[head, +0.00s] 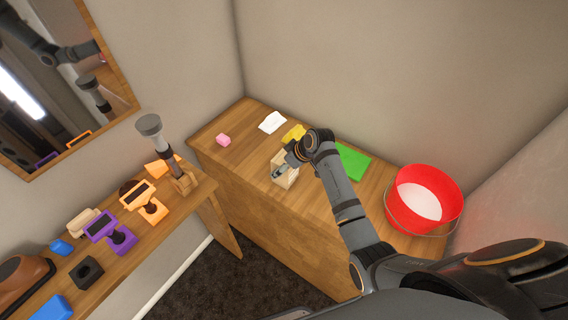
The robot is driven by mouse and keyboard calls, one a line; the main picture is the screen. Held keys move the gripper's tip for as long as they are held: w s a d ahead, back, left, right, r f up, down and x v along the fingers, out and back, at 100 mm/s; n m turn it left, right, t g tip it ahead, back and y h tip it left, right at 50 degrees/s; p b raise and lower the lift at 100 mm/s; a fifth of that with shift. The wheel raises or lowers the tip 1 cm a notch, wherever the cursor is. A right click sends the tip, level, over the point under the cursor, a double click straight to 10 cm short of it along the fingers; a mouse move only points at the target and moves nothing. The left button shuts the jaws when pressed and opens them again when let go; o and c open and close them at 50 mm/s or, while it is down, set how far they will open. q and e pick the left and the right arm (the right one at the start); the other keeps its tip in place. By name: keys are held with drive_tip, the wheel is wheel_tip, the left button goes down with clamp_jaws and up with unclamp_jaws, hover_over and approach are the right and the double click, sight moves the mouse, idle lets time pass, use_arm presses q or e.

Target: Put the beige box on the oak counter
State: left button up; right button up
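A beige box (288,181) is at the middle of the wooden counter (240,134), near its front edge. My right gripper (281,169) is at the box, and a dark finger lies across its upper part. The arm comes in from the lower right. The gripper and wrist hide part of the box. I cannot tell whether the fingers are closed on it, or whether the box touches the counter. My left gripper is not directly in view.
The counter also bears a pink block (223,140), a white cloth-like piece (272,122), a yellow object (293,133), a green slab (352,162) and a red bucket (433,184). A cluttered wooden table (152,263) stands left, below a mirror (55,75). Dark floor (233,275) separates them.

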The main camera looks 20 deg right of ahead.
drive_tip(key=shift+d+r, duration=0.1)
drive_tip(key=shift+r, duration=0.2)
use_arm(q)
drive_tip(key=shift+s+f+b, duration=0.5)
drive_tip(key=shift+f+b, duration=0.25)
drive_tip(key=shift+f, duration=0.05)
use_arm(e)
drive_tip(key=v, duration=1.1)
drive_tip(key=shift+s+r, duration=0.15)
drive_tip(key=shift+r, duration=0.2)
drive_tip(key=shift+d, duration=0.1)
